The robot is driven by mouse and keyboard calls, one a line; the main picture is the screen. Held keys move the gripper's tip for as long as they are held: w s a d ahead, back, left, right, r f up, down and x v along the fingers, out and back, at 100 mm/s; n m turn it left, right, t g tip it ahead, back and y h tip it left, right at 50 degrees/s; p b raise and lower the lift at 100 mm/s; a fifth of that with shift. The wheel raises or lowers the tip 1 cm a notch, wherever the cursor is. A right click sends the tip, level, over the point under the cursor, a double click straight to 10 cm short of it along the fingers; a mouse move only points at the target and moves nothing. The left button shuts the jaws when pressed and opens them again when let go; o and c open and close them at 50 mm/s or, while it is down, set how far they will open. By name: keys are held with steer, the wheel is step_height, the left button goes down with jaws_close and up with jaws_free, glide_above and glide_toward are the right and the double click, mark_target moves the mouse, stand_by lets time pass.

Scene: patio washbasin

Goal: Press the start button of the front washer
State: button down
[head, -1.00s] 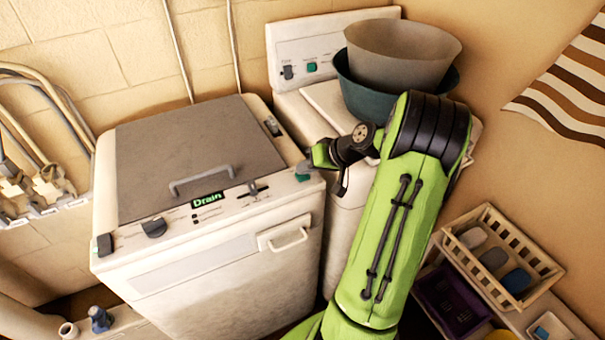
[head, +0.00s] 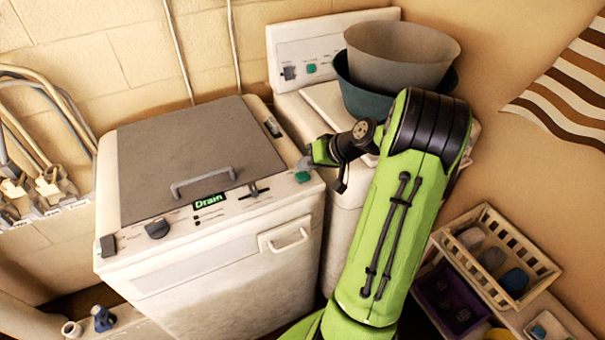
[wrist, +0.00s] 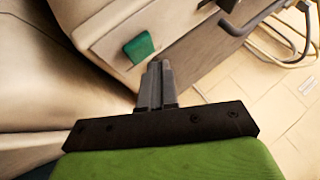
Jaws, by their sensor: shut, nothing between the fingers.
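The front washer (head: 228,260) is the near white machine with a grey lid and a lit green "Drain" display (head: 210,201). Its green button (head: 302,177) sits at the right end of the top panel. In the wrist view the green button (wrist: 139,47) is just beyond and left of my fingertips. My gripper (head: 304,164) is shut and empty, right by the button. In the wrist view my gripper (wrist: 159,66) shows both fingers together, pointing at the panel. I cannot tell whether they touch it.
A second white washer (head: 300,48) stands behind, with a grey basin (head: 402,58) and a teal basin (head: 350,92) on it. A crate (head: 540,268) with several items is at the lower right. A lid handle (head: 202,182) and a front handle (head: 290,240) stick out.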

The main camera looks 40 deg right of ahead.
mark_target(306, 177)
step_height(306, 177, up, 5)
steer(key=p, duration=0.4)
steer(key=shift+r, duration=0.1)
steer(key=shift+a, duration=0.1)
